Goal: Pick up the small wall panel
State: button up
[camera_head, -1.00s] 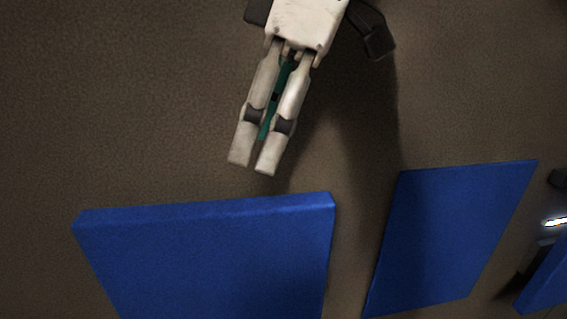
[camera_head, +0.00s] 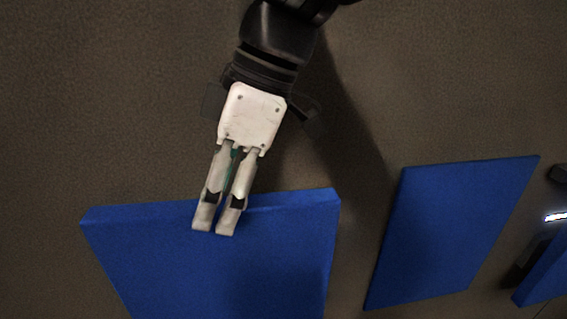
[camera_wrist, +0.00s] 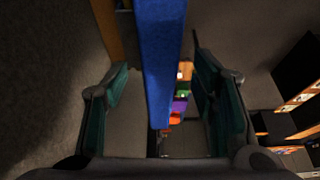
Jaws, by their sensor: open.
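A thick blue panel (camera_head: 210,265) fills the lower left of the head view, its narrow top edge facing up; its lower part runs out of the frame. My gripper (camera_head: 215,228) overlaps this top edge in the head view, fingers pointing down. In the wrist view, a long blue panel edge (camera_wrist: 163,70) lies between the two open fingers of my gripper (camera_wrist: 163,95), with a visible gap on each side. I see no grip on it. I cannot tell for certain which blue panel is the small one.
A second blue panel (camera_head: 450,230) is at the right, with a gap between the two. Another blue piece (camera_head: 545,272) and a bright light (camera_head: 556,217) are at the far right edge. The wrist view shows small coloured items (camera_wrist: 181,95) beyond the panel edge.

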jog(key=shift+x, duration=1.55)
jog(key=shift+f, duration=0.2)
grip_shut()
